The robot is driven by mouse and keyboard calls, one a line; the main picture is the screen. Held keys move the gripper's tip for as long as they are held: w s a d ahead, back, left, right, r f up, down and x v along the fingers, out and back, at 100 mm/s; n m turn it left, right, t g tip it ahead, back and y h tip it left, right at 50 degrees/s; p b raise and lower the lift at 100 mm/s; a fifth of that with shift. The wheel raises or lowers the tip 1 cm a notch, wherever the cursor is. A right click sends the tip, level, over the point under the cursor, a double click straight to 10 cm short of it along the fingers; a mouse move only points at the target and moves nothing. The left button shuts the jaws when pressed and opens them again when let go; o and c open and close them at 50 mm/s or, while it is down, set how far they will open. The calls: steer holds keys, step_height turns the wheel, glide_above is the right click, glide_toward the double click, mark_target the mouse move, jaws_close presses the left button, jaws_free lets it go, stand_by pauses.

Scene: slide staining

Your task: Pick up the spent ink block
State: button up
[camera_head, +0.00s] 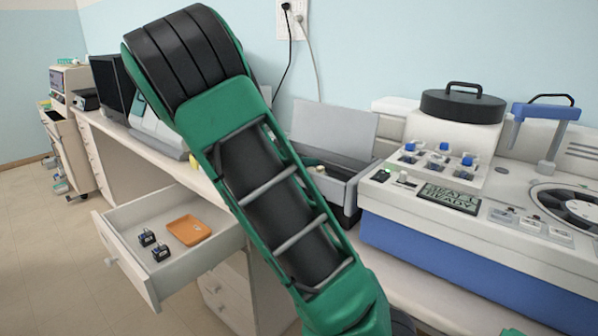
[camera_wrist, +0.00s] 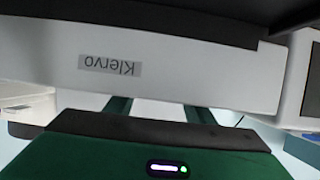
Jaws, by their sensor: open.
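No block can be told for sure as the spent ink block. Two small dark blocks with blue parts, a nearer one (camera_head: 161,253) and a farther one (camera_head: 147,238), sit in the open drawer (camera_head: 126,262) in the head view. A grey machine (camera_head: 343,190) stands on the counter with its lid (camera_head: 335,131) raised; my arm partly hides its inside. My gripper (camera_wrist: 157,110) shows in the wrist view as two green fingers set apart, with nothing seen between them. In front of them is a pale casing (camera_wrist: 200,65) with an upside-down "Klervo" label (camera_wrist: 110,65). The head view does not show my gripper.
An orange tray (camera_head: 188,230) lies in the drawer beside the blocks. A white and blue staining machine (camera_head: 450,245) with blue-topped valves fills the right of the counter. A dark monitor (camera_head: 112,88) stands at the left.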

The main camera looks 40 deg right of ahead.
steer(key=shift+c, duration=0.5)
steer(key=c, duration=1)
